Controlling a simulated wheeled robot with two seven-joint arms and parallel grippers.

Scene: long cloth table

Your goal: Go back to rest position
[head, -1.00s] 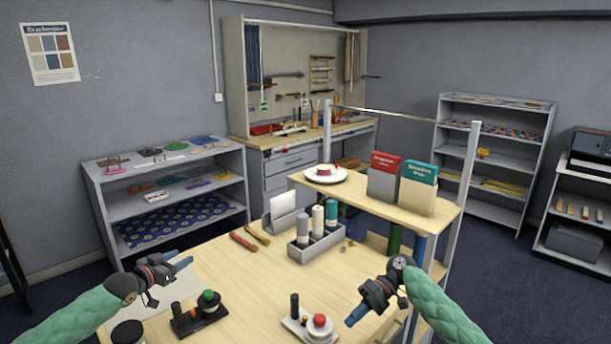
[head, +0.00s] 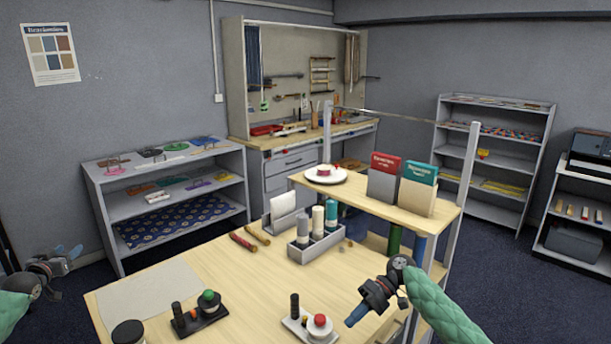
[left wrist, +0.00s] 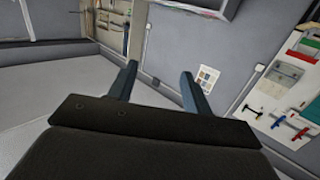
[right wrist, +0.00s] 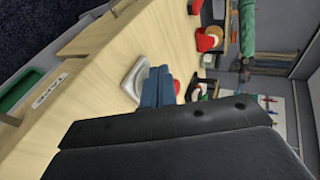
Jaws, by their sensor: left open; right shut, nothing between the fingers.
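My left gripper (head: 68,254) is at the left edge of the head view, beyond the table's left side and over the floor. In the left wrist view its two fingers (left wrist: 157,88) stand apart with nothing between them. My right gripper (head: 357,314) is above the front right part of the table (head: 240,290), to the right of the white holder with the red spool. In the right wrist view its fingers (right wrist: 158,87) are together and hold nothing.
A white holder with a red spool (head: 319,322) and a black holder with a green-topped piece (head: 208,300) stand near the table's front. A grey tray of spools (head: 308,256) stands farther back. A raised shelf (head: 345,192) with two boxes rises at the right. Floor at the left is clear.

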